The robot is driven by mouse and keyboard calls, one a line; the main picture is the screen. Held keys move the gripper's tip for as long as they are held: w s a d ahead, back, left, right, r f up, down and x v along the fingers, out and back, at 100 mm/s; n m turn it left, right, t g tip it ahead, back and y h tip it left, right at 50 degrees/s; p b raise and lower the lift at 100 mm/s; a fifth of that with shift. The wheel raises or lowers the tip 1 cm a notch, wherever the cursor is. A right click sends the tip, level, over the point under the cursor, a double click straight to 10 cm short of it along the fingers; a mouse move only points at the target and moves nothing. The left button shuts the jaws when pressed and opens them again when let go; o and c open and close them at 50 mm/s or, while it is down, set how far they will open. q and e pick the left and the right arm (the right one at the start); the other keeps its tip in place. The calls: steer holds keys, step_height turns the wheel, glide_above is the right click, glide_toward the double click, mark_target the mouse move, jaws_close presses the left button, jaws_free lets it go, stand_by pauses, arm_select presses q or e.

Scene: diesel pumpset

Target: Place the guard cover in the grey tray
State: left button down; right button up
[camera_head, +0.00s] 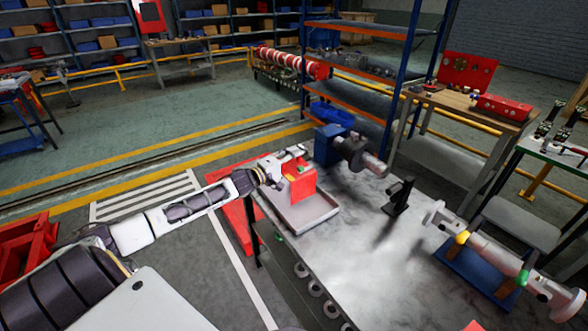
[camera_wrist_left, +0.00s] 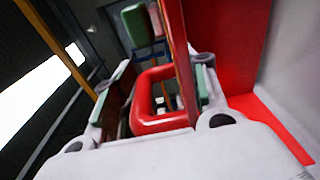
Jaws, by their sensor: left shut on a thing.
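The red guard cover (camera_head: 304,187) is over the back part of the grey tray (camera_head: 318,225), on the near-left corner of the workbench. I cannot tell whether its lower edge touches the tray floor. My left gripper (camera_head: 287,166) is at the top of the cover, shut on it. In the left wrist view the cover's red loop handle (camera_wrist_left: 144,122) lies between the fingers (camera_wrist_left: 152,100), and its red wall (camera_wrist_left: 228,45) fills the right side. My right gripper is not in view.
A dark motor-like unit with a blue body (camera_head: 325,146) stands close behind the tray. A black bracket (camera_head: 399,197) and a flanged pipe (camera_head: 492,257) on a blue stand (camera_head: 470,272) are farther right.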

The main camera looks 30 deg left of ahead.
mark_target(294, 167)
arm_select(q)
steer(key=shift+f, duration=1.75)
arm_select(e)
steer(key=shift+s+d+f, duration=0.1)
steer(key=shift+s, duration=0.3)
arm_select(q)
steer(key=c, duration=0.8)
jaws_free()
steer(key=shift+f, duration=0.15)
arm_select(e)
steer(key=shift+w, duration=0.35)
